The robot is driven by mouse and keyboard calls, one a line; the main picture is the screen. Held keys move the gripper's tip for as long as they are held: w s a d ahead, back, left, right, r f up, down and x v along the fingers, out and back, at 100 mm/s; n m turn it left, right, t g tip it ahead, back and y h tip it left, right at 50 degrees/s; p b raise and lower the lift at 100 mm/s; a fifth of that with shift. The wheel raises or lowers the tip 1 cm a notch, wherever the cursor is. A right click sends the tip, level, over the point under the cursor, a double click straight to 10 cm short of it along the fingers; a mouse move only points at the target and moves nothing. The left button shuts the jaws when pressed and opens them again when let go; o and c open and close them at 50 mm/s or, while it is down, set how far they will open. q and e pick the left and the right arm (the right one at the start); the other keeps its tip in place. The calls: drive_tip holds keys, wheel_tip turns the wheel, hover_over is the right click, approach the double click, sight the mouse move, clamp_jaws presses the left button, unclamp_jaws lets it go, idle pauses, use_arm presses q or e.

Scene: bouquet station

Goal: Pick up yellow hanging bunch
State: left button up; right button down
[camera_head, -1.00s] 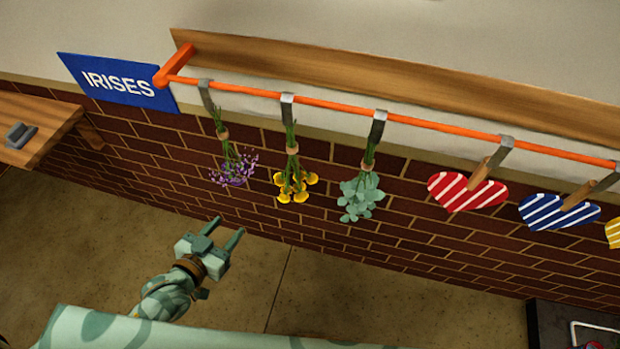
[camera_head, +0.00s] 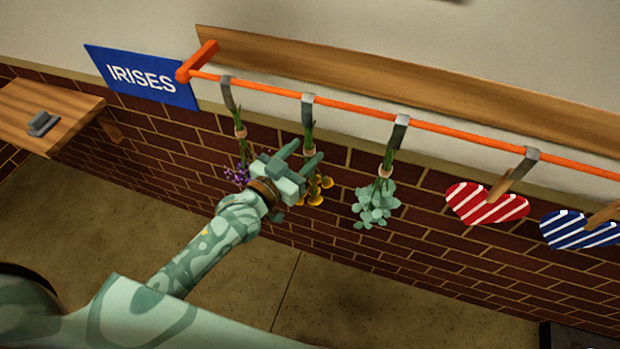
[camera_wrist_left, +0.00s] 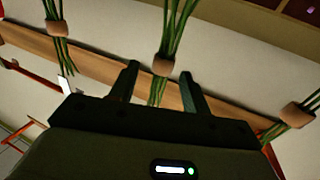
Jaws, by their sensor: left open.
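The yellow hanging bunch (camera_head: 321,189) hangs head down from a metal hook on the orange rail, its green stems tied with a tan band. My left gripper (camera_head: 304,151) is open in front of it and hides part of the flowers and stems. In the left wrist view, the middle bunch's tan band (camera_wrist_left: 163,65) and stems show between the two open fingertips (camera_wrist_left: 158,73). No flowers show there, and I cannot tell how deep the stems sit between the fingers. My right gripper is not in view.
A purple bunch (camera_head: 236,174) hangs close on the left, partly behind my gripper. A grey-green bunch (camera_head: 377,203) hangs to the right. Striped hearts, red (camera_head: 487,204) and blue (camera_head: 580,230), hang further right on the orange rail (camera_head: 450,127). A wooden shelf (camera_head: 60,112) stands at left.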

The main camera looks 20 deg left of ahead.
use_arm(q)
drive_tip(key=b+x, duration=0.1)
drive_tip(key=x, duration=0.4)
drive_tip(key=shift+w, duration=0.2)
drive_tip(key=shift+s, duration=0.1)
drive_tip(key=shift+a, duration=0.1)
clamp_jaws()
